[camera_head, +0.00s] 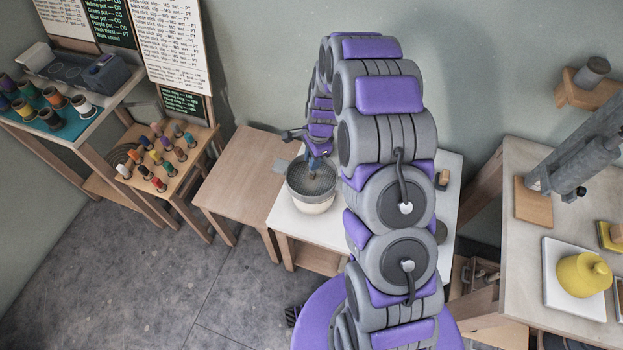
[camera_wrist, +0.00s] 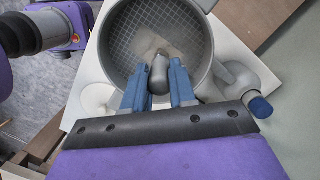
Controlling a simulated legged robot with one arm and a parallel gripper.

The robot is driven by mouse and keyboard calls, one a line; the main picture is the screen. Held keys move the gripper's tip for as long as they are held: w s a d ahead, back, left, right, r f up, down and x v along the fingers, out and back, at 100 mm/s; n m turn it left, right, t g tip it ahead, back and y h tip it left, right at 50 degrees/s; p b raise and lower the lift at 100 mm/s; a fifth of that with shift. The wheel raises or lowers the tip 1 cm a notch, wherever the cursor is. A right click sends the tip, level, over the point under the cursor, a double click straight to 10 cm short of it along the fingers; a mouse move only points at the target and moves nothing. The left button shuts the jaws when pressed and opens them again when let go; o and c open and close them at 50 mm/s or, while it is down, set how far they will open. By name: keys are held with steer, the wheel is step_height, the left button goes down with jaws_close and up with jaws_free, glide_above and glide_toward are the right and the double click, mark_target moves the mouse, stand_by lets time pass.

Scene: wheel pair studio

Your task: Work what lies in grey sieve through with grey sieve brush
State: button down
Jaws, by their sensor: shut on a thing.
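The grey sieve (camera_head: 296,190) rests on top of a pale bowl (camera_head: 315,206) on a white-topped table. In the wrist view the sieve (camera_wrist: 116,38) fills the upper middle, its mesh floor showing under a pale powdery patch (camera_wrist: 146,46). My gripper (camera_wrist: 158,82) is over the sieve with its blue fingers shut on the grey sieve brush (camera_wrist: 159,72). The brush's rounded grey handle shows between the fingers. Its lower end points down into the sieve, near the pale patch; whether it touches the mesh I cannot tell. My gripper (camera_head: 316,158) also shows in the head view.
The white table (camera_head: 283,218) has some free top around the bowl. In the wrist view a grey vessel with a blue end (camera_wrist: 260,106) lies close to the sieve's right. A wooden table (camera_head: 240,165) adjoins at left; a bench with a yellow pot (camera_head: 583,275) stands at right.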

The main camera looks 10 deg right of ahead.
steer(key=shift+w+d, duration=0.1)
stand_by(0.3)
steer(key=shift+w+d+p, duration=0.4)
steer(key=shift+w+d, duration=0.3)
steer(key=shift+w, duration=0.35)
steer(key=shift+s+a+p, duration=0.2)
steer(key=shift+s+a, duration=0.45)
steer(key=shift+s, duration=0.35)
steer(key=shift+s+a+p, duration=0.15)
steer(key=shift+s+a, duration=0.45)
steer(key=shift+s, duration=0.35)
steer(key=shift+s+a+p, duration=0.45)
steer(key=shift+s+a, duration=0.5)
steer(key=shift+s, duration=0.3)
steer(key=shift+p, duration=0.45)
